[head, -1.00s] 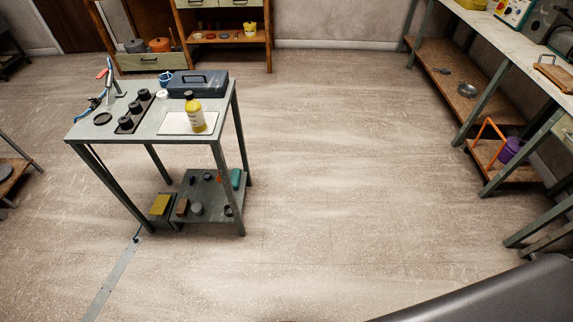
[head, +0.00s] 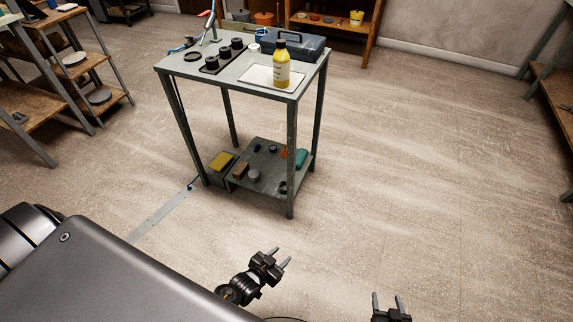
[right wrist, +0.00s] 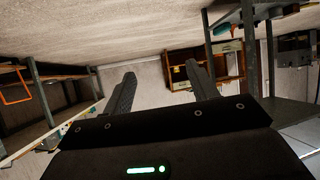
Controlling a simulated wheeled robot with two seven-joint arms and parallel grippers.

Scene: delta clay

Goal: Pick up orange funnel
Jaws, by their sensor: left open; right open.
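A small orange object (head: 284,153) lies on the lower shelf (head: 262,184) of the grey-green table, at its right side beside a teal item (head: 301,157). It is small and partly hidden near the front leg, so I cannot tell whether it is the funnel. My left gripper (head: 281,256) is open and empty over the floor in front of the table. My right gripper (head: 387,298) is open and empty farther right, at the bottom edge; its spread fingers also show in the right wrist view (right wrist: 160,80). Both are well apart from the table.
The tabletop (head: 222,77) holds a yellow bottle (head: 281,66), a blue-grey toolbox (head: 290,42) and several black cylinders. A yellow block (head: 221,161) and several small items sit low down. Shelves (head: 85,65) stand at left. The floor (head: 420,160) to the right is clear.

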